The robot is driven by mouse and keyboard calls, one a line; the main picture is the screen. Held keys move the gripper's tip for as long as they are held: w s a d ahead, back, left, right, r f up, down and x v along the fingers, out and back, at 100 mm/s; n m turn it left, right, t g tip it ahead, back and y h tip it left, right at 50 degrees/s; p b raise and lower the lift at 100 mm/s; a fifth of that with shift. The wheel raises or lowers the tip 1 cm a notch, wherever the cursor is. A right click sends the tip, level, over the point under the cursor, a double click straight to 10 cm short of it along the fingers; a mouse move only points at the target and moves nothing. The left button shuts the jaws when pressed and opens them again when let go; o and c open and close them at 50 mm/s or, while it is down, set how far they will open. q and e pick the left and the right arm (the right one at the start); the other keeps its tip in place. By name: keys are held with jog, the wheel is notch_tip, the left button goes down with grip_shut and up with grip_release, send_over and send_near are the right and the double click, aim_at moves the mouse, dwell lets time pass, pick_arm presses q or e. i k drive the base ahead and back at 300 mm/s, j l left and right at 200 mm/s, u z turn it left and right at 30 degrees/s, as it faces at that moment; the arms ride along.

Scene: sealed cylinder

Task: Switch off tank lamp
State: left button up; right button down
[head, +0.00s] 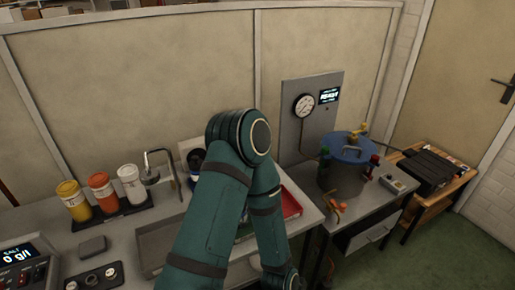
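The metal tank (341,181) with a blue lid (349,150) stands on the right-hand bench, with red, green and yellow fittings around its rim. A small grey box (393,183) lies on the bench to the right of the tank; its controls are too small to read. I cannot make out which part is the tank lamp or its switch. One of my teal arms rises from the bottom centre, bends at the top and runs back down to the bottom edge. Neither gripper can be seen.
A gauge panel (312,118) with a lit display (329,95) stands behind the tank. Yellow (74,200), orange (103,192) and white (132,184) bottles stand in a rack at left. A red tray (291,205) is partly hidden by my arm. Green floor (440,258) is clear at right.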

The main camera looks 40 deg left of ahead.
aim_at(38, 273)
jog(key=u, duration=3.35)
